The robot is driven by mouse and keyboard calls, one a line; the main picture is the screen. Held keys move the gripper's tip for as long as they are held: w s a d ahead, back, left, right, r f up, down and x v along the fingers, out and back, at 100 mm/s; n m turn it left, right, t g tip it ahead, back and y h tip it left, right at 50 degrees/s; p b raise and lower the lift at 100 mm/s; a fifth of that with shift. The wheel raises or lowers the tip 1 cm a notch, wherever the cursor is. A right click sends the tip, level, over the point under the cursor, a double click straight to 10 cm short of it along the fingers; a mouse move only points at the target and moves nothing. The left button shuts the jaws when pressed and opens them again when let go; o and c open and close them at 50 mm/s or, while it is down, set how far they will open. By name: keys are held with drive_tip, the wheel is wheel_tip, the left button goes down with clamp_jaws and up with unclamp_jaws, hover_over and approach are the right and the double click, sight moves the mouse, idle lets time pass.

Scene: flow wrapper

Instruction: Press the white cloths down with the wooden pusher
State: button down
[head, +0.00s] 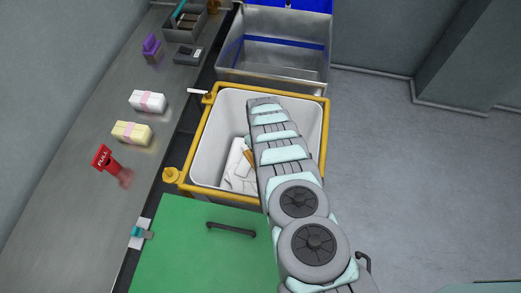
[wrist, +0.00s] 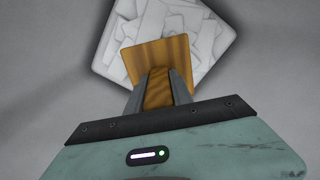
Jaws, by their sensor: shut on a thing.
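White cloths (head: 237,178) lie in the bottom of a white bin with a yellow rim (head: 210,115). The cloths show as a crumpled pile in the wrist view (wrist: 205,22). My gripper (wrist: 158,88) is shut on the wooden pusher (wrist: 150,56), whose flat brown plate is over the near part of the cloths. I cannot tell whether the plate touches them. In the head view the pusher (head: 249,158) shows only as a small brown piece beside my arm, which reaches into the bin and hides its right part and my gripper.
A grey metal bin (head: 275,65) stands behind the white bin. A green lid (head: 195,250) with a dark handle is in front. On the left counter (head: 85,200) are a white pack (head: 148,101), a yellow pack (head: 131,132) and a red "FULL" sign (head: 103,158). The right floor is clear.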

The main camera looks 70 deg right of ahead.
wheel_tip(320, 180, up, 17)
drive_tip(key=p, duration=1.3)
drive_tip(key=shift+r, duration=0.15)
